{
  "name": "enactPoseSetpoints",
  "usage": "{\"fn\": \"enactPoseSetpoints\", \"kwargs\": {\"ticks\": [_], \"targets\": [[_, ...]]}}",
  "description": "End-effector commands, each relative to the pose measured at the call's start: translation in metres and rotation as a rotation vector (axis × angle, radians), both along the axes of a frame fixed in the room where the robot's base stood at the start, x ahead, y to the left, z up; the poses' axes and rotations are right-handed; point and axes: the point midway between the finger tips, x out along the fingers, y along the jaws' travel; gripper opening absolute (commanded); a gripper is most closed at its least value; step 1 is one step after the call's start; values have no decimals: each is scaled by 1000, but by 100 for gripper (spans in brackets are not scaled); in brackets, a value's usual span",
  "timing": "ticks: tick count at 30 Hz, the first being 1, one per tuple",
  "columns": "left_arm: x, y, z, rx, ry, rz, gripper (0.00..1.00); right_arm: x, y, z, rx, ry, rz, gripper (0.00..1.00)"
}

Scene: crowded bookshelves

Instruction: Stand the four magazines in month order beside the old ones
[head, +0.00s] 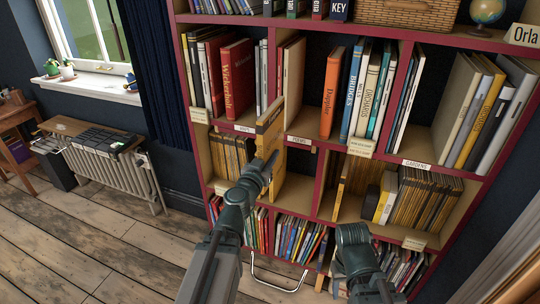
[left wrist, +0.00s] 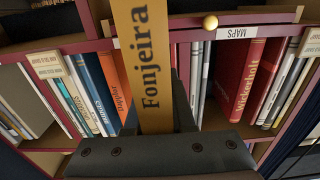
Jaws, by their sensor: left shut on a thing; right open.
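My left gripper (head: 264,172) is shut on a yellow magazine (head: 269,126), held upright in front of the bookcase. In the left wrist view the magazine (left wrist: 145,60) reads "Fonjeira" and rises from between the fingers. Rows of older-looking yellow magazines stand in the second-row compartments, at the left (head: 228,155) and packed at the right (head: 424,199). A yellow magazine (head: 342,176) stands near the left side of the right compartment. My right gripper (head: 352,234) is open, low in front of the bookcase; its fingertips are hard to make out. I cannot tell which ones are the four magazines.
Shelf labels such as "MAPS" (left wrist: 233,33) project at the edges. A radiator (head: 112,165) stands left; the wooden floor (head: 120,250) there is clear.

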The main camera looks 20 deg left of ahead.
Motion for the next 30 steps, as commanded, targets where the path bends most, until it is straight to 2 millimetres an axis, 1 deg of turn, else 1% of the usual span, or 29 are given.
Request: {"fn": "enactPoseSetpoints", "kwargs": {"ticks": [1,30], "targets": [[0,0,-25,-1,0,0,0,0,0,-25,0,0,1,50],[0,-2,-255,-1,0,1,0,1,-1,-255,-4,-3,7,50]]}}
